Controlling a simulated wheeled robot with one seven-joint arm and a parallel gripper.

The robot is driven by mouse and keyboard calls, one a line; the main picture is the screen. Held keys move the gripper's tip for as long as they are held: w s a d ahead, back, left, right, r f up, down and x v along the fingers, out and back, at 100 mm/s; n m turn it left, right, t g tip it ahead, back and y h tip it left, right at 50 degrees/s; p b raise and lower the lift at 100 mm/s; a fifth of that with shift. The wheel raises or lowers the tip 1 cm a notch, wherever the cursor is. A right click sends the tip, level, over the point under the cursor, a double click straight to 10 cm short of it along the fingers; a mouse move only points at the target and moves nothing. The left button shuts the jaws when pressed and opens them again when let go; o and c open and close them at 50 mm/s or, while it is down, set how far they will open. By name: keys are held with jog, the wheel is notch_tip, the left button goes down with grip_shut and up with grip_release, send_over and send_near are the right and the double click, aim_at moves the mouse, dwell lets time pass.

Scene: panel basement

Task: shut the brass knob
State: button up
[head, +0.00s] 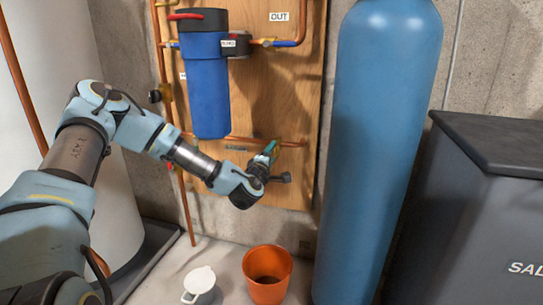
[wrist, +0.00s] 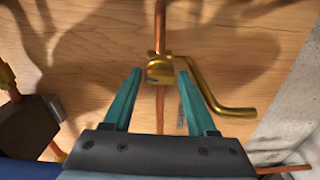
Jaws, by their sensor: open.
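In the wrist view a brass knob (wrist: 160,71) sits on a vertical copper pipe against the wooden board. A bent brass arm or spout (wrist: 212,100) runs from beside it down and to the right. My gripper (wrist: 158,74) is open, with one teal fingertip left of the knob and the other right of it. I cannot tell whether either finger touches it. In the head view my gripper (head: 270,150) is at the lower right of the board, near the low copper pipe, and the knob is hidden or too small to make out there.
A blue filter housing (head: 208,90) with a red lever (head: 185,16) hangs on the board (head: 262,95). A tall blue tank (head: 380,150) stands close to the right of my gripper. An orange bucket (head: 267,283) and a white cup (head: 199,283) stand on the floor below.

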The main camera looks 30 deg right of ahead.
jog(key=shift+w+d, duration=0.1)
jog(key=shift+c, duration=0.3)
grip_shut()
